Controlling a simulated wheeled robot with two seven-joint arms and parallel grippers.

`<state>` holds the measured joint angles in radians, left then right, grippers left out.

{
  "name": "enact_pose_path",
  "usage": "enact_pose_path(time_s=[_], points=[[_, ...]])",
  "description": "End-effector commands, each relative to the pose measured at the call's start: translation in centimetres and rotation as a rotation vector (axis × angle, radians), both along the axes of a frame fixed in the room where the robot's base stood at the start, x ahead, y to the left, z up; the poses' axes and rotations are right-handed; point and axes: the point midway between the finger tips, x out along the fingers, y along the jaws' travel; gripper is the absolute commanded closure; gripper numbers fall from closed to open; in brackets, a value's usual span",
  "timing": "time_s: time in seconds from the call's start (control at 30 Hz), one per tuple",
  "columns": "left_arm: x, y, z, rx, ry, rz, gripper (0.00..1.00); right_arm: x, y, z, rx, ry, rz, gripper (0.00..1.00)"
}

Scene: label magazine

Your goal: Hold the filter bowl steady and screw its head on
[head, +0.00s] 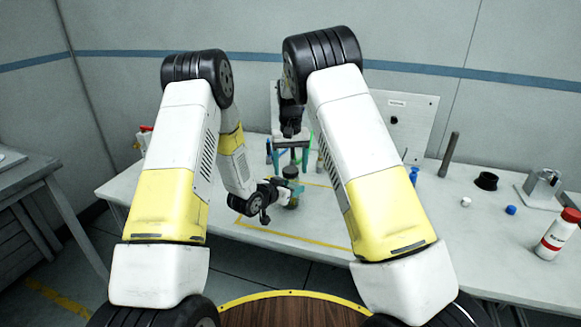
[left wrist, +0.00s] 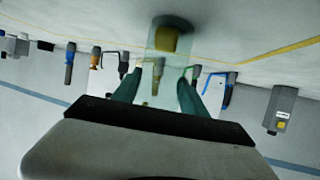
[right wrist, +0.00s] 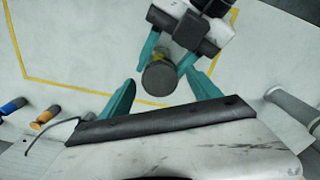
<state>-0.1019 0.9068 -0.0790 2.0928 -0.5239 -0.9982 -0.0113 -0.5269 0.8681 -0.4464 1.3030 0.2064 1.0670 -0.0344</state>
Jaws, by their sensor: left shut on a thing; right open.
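The filter bowl (head: 292,197) stands on the table, clear and greenish. It shows in the left wrist view (left wrist: 160,50) with a yellow part inside. A dark round piece, apparently the head (head: 290,172), sits at its top; the right wrist view shows its round top (right wrist: 160,77). I cannot tell how far it is seated. My left gripper (head: 272,194) is shut around the bowl from the left, its fingers on either side (left wrist: 160,92). My right gripper (right wrist: 160,92) is open above, its fingers spread on both sides of the round top and apart from it.
A yellow line (right wrist: 60,84) marks an area around the bowl. Hand tools (left wrist: 70,62) stand along the back. A grey post (head: 449,155), a black cup (head: 486,181), small caps and a red-topped white bottle (head: 558,235) stand on the right.

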Motion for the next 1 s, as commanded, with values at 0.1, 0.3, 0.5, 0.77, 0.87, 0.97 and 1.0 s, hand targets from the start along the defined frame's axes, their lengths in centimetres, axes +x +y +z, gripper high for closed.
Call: enact_pose_path(time_s=[0.1,0.3,0.5,0.77,0.87,0.97,1.0], points=[[0.0,0.0,0.0,-0.001,-0.001,0.000,1.00,0.0,0.0,0.7,0.001,-0.002,0.000,0.28],[0.0,0.0,0.0,-0.001,-0.001,0.000,1.00,0.1,0.0,4.1,0.002,-0.005,0.001,0.28],[0.0,0.0,0.0,-0.001,-0.001,0.000,1.00,0.1,0.0,8.4,0.002,-0.004,0.000,0.28],[0.0,0.0,0.0,-0.001,-0.001,0.000,1.00,0.1,0.0,11.6,0.000,-0.002,0.000,0.28],[0.0,0.0,0.0,-0.001,-0.001,0.000,1.00,0.0,0.0,11.9,0.000,0.000,0.000,0.28],[0.0,0.0,0.0,-0.001,-0.001,0.000,1.00,0.0,0.0,12.0,0.000,0.001,0.000,0.28],[0.0,0.0,0.0,-0.001,-0.001,0.000,1.00,0.0,0.0,12.0,0.000,0.001,0.000,0.28]])
